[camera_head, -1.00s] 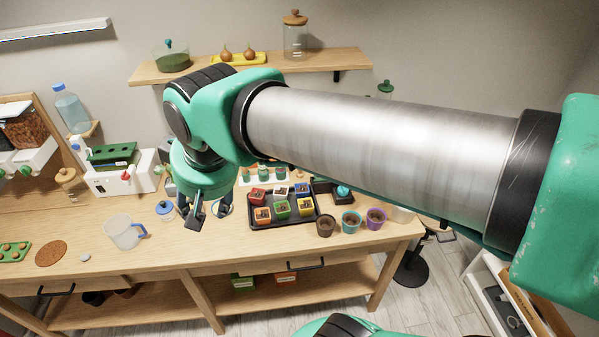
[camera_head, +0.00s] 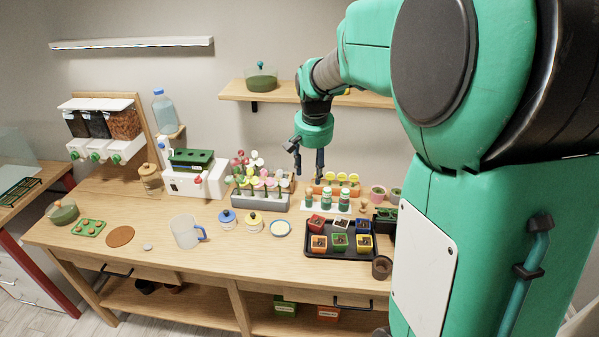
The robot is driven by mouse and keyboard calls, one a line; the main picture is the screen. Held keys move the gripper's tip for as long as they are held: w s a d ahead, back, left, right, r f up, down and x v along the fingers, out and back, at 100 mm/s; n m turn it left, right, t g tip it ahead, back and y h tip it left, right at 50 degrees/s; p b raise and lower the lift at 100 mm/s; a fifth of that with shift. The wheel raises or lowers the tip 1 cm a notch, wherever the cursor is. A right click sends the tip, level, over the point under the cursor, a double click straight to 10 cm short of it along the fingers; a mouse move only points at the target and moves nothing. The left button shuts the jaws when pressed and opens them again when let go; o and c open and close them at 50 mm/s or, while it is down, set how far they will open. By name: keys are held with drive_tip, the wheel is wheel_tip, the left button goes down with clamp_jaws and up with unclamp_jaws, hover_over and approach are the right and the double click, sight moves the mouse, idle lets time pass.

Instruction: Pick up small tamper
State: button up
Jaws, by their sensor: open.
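My gripper (camera_head: 308,160) is open and empty, pointing down above the back of the workbench (camera_head: 160,262), over the area between a grey rack of plant tags and the orange holder. No small tamper can be made out for certain. A small wooden piece (camera_head: 364,206) stands behind the black tray's right end, but its shape is too small to tell. A small grey disc (camera_head: 148,246) lies on the bench left of the measuring jug.
A grey rack (camera_head: 262,204), bottles in a white stand (camera_head: 314,208) and an orange holder (camera_head: 318,188) stand near my gripper. In front are a black tray (camera_head: 335,254) of coloured pots, lidded jars (camera_head: 228,220) and a clear jug (camera_head: 185,232). The bench front is mostly clear.

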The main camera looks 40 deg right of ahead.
drive_tip(key=w+d+f+m+g, duration=0.1)
drive_tip(key=d+f, duration=0.4)
drive_tip(key=d, duration=0.2)
drive_tip(key=w+d+f+m, duration=0.1)
drive_tip(key=d+f+m, duration=0.1)
drive_tip(key=d+f, duration=0.4)
drive_tip(key=m+y, duration=0.1)
drive_tip(key=m, duration=0.2)
hover_over(365, 200)
drive_tip(key=s, duration=0.1)
drive_tip(key=shift+g, duration=0.4)
drive_tip(key=f, duration=1.3)
drive_tip(key=shift+a+f, duration=0.25)
drive_tip(key=shift+f, duration=0.15)
drive_tip(key=shift+w+d+f, duration=0.25)
drive_tip(key=shift+w+f, duration=0.05)
drive_tip(key=shift+w, duration=0.15)
drive_tip(key=shift+f, duration=1.15)
